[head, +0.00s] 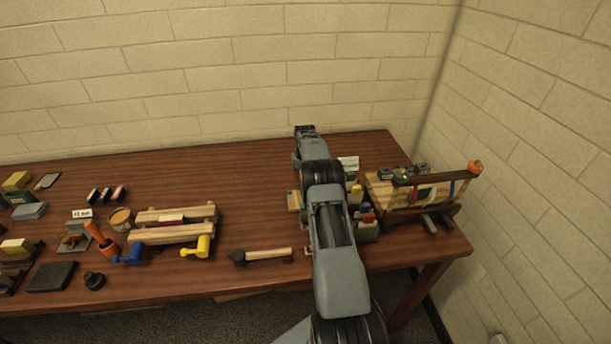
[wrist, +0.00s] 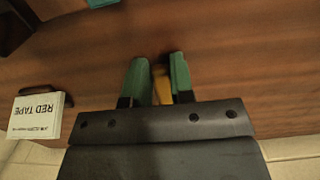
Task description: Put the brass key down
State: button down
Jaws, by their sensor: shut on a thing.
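In the wrist view my gripper (wrist: 160,62) has its two green fingertips closed on a small brass-yellow piece (wrist: 161,85), which fits the brass key. Most of the key is hidden between the fingers, and its shape is blurred. Bare brown table top (wrist: 230,75) lies beneath the fingers; I cannot tell whether the key touches it. In the head view my arm reaches over the right part of the table (head: 250,160) towards its back edge. The arm hides the fingers and the key there.
A white "RED TAPE" card (wrist: 38,115) stands beside the gripper. In the head view a wooden rack (head: 415,190) and small coloured items (head: 366,215) stand right of my arm. A hammer-like tool (head: 265,255) lies left. The back middle of the table is clear.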

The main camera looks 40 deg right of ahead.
jog(key=shift+f, duration=0.1)
jog(key=shift+f, duration=0.15)
jog(key=c, duration=1)
grip_release()
